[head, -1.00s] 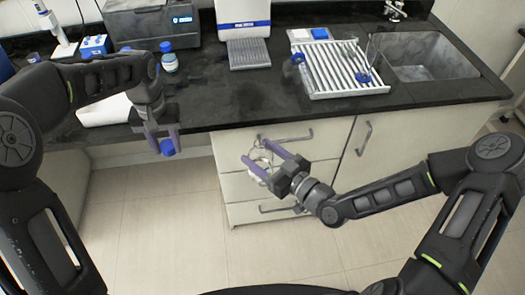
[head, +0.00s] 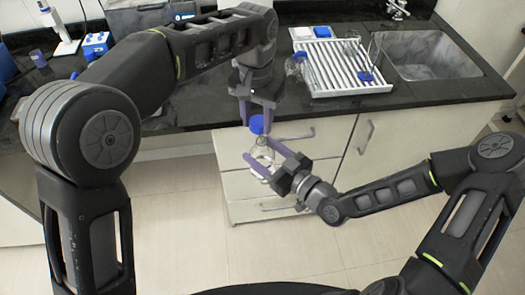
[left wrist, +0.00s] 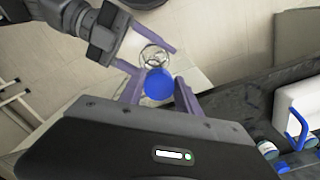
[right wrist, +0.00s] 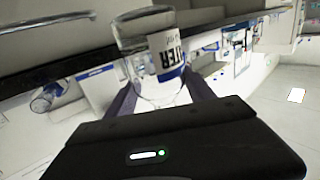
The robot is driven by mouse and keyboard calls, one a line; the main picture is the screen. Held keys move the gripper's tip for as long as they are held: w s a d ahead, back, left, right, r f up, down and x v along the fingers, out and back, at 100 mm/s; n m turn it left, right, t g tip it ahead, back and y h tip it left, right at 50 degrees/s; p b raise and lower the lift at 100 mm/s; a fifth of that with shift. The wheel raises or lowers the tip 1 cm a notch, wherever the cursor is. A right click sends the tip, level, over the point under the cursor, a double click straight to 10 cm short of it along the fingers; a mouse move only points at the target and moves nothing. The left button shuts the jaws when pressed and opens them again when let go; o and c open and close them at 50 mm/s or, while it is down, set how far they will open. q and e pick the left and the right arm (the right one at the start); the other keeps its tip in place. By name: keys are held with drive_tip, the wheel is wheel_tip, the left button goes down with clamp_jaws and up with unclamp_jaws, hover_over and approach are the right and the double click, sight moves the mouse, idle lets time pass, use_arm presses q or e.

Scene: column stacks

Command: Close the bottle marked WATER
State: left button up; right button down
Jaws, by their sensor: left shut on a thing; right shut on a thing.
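The clear bottle (head: 262,152) is held by my right gripper (head: 263,164) in front of the drawers. In the right wrist view the bottle (right wrist: 143,40) has a white and blue label with the letters "TER" showing. My left gripper (head: 258,103) points down, shut on a blue cap (head: 257,125) directly above the bottle. The left wrist view shows the cap (left wrist: 159,84) in front of the bottle (left wrist: 154,56), overlapping it. I cannot tell whether the cap touches the bottle's mouth.
The dark counter (head: 420,98) edge lies just behind the grippers. On it are a white ribbed rack (head: 345,82) with a blue-capped item (head: 365,77), a clear vessel (head: 297,66) and a sink (head: 425,55). My left arm covers much of the counter's left side. The floor in front is clear.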

sight(260, 143)
use_arm(q)
drive_tip(key=shift+s+d+r+m, duration=0.3)
drive_tip(key=shift+d+r, duration=0.25)
drive_tip(key=shift+s+a+r+m, duration=0.1)
drive_tip(key=shift+s+r+m, duration=0.05)
drive_tip(key=shift+r+m, duration=0.2)
drive_tip(key=shift+s+a, duration=0.15)
drive_tip(key=shift+s, duration=0.05)
drive_tip(key=shift+f, duration=0.1)
drive_tip(key=shift+f, duration=1.95)
drive_tip(key=shift+f, duration=0.85)
drive_tip(key=shift+f, duration=0.6)
